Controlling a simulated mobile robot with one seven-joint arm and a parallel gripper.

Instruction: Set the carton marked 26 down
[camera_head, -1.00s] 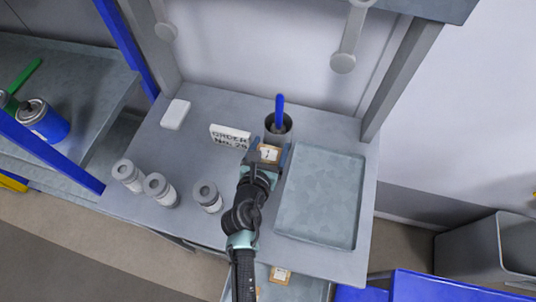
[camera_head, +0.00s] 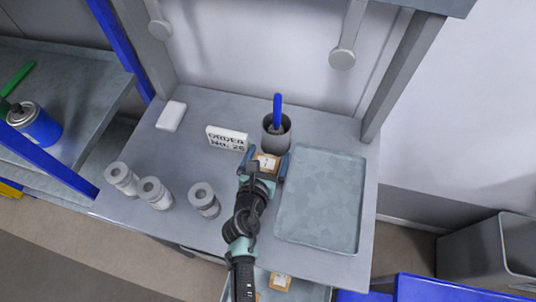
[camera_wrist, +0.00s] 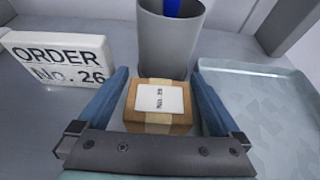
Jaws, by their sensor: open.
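The carton (camera_wrist: 158,106) is a small brown box with tan tape and a white label whose number is too small to read surely. It also shows in the head view (camera_head: 267,162). In the wrist view it sits upright on the grey bench, between the two blue fingers of my gripper (camera_wrist: 160,103), with a gap on each side. My gripper is open around it. In the head view my gripper (camera_head: 265,163) reaches over the bench. A white sign (camera_wrist: 62,60) reading "ORDER No. 26" stands to the left of the carton.
A grey cup (camera_head: 276,135) with a blue-handled tool is right behind the carton. A shallow grey tray (camera_head: 318,246) lies to the right. Several grey cylinders (camera_head: 204,200) stand at the bench's front left. Another carton (camera_head: 280,282) sits lower, below the front edge.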

